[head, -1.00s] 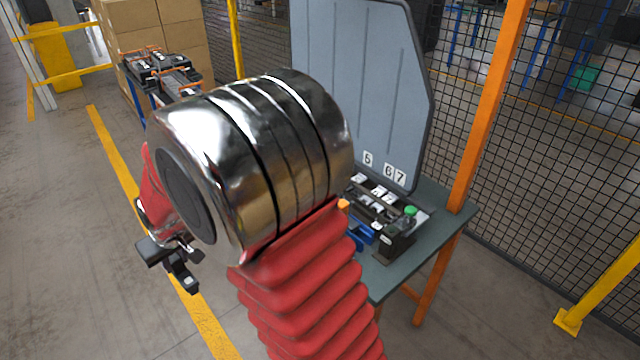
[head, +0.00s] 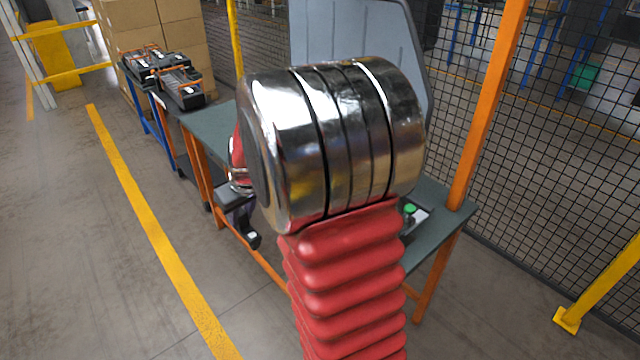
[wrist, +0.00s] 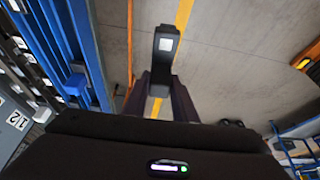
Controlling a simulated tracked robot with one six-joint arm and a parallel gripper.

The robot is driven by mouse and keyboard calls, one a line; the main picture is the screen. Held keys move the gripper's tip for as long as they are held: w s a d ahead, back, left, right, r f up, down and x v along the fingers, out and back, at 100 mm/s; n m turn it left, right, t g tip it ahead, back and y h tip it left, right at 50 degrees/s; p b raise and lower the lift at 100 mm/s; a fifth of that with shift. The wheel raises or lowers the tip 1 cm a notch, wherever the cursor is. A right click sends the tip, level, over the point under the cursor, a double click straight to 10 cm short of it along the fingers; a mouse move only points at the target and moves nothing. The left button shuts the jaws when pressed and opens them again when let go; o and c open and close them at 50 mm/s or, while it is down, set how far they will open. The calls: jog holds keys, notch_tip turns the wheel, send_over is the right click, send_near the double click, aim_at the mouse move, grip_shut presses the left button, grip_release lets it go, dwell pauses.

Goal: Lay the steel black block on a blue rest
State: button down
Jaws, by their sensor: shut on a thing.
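My gripper (wrist: 163,78) is shut on a black block (wrist: 166,46) with a white label, and the block sticks out past the fingertips over the grey floor in the wrist view. In the head view the black block (head: 253,240) hangs below my gripper (head: 240,218), left of my arm and beside the table's near edge. Blue parts (wrist: 78,86) stand at the left of the wrist view, apart from the block; I cannot tell which of them is a rest. In the head view my arm hides most of the table's fixtures.
The green-topped table (head: 215,130) on orange legs has a grey upright panel (head: 345,30). A green button (head: 410,208) shows at its right end. Dark bins (head: 180,88) stand farther back left. Mesh fence (head: 560,140) closes the right; the floor left is clear.

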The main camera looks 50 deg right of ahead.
jog(key=s+d+r, duration=0.3)
jog(key=s+d, duration=0.2)
jog(key=d, duration=0.4)
jog(key=s+d+r, duration=0.3)
jog(key=s+d, duration=0.3)
jog(key=d, duration=0.3)
jog(key=shift+d, duration=0.15)
jog(key=shift+s, duration=0.1)
notch_tip(320, 180, down, 6)
jog(key=shift+f, duration=0.2)
jog(key=shift+f, duration=0.1)
jog(key=shift+s+f, duration=0.1)
